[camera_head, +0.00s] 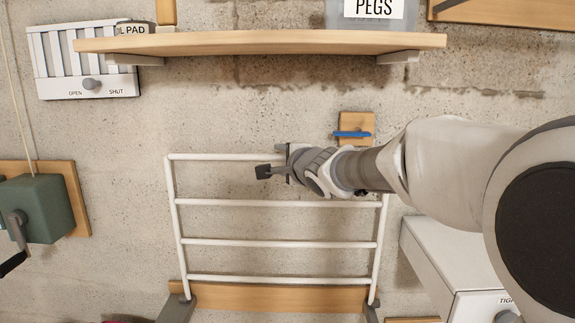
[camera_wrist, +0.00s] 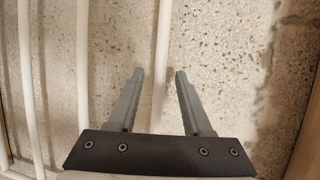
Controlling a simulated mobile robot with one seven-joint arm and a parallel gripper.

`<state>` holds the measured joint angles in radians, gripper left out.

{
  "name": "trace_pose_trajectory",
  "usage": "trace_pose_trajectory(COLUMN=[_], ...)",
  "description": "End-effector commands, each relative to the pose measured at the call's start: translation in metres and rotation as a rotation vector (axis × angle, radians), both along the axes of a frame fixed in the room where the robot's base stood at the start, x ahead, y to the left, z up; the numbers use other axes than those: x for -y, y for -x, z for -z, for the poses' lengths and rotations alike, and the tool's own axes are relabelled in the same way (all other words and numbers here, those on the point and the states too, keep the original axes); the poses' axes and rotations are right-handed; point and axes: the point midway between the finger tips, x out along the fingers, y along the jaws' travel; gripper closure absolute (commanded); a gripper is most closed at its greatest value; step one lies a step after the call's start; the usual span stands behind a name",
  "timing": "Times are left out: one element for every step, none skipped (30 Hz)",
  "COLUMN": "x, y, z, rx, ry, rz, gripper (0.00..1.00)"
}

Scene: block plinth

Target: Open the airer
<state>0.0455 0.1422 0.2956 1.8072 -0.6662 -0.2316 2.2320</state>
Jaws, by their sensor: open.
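The airer (camera_head: 277,203) is a white rack with several cross bars, lying upright and flat along the wall above a wooden board (camera_head: 275,297). My gripper (camera_head: 272,160) is at its top bar (camera_head: 220,157), near the middle. In the wrist view, my open gripper (camera_wrist: 159,72) has one finger on each side of a white bar (camera_wrist: 163,40); contact cannot be told. A blue catch (camera_head: 353,134) lies level on a small wooden block (camera_head: 357,119) above the rack's right part. My arm hides the rack's upper right corner.
A wooden shelf (camera_head: 260,42) runs above, with a pegs box (camera_head: 373,10) on it. A vent (camera_head: 80,60) is at upper left, a green crank box (camera_head: 35,208) at left. A white box (camera_head: 445,255) stands right of the airer.

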Motion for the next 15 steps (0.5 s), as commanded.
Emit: trace_pose_trajectory(x=[-0.004,-0.005,-0.008,-0.009,-0.009,-0.01,-0.011,-0.012,-0.013,-0.013,-0.013,-0.013,-0.013,-0.013,-0.013], y=[-0.008,-0.011,-0.015,-0.018,-0.021,-0.024,-0.025,-0.027,-0.029,-0.029,-0.03,-0.03,-0.031,-0.031,-0.031], z=[0.005,0.004,0.004,0.005,0.005,0.005,0.006,0.006,0.006,0.006,0.006,0.006,0.006,0.006,0.006], rx=[0.0,0.0,0.0,-0.001,0.0,0.0,0.0,0.0,0.0,0.0,0.0,0.0,0.0,0.0,0.0], ry=[0.0,0.0,0.001,0.0,0.001,0.001,0.001,0.001,0.001,0.001,0.001,0.001,0.001,0.001,0.001], rz=[-0.002,-0.002,-0.002,-0.002,-0.001,-0.001,-0.001,-0.001,-0.001,-0.001,0.0,0.0,0.0,0.0,0.0], gripper=[0.5,0.5,0.5,0.5,0.5,0.5,0.5,0.5,0.5,0.5,0.5,0.5,0.5,0.5,0.5])
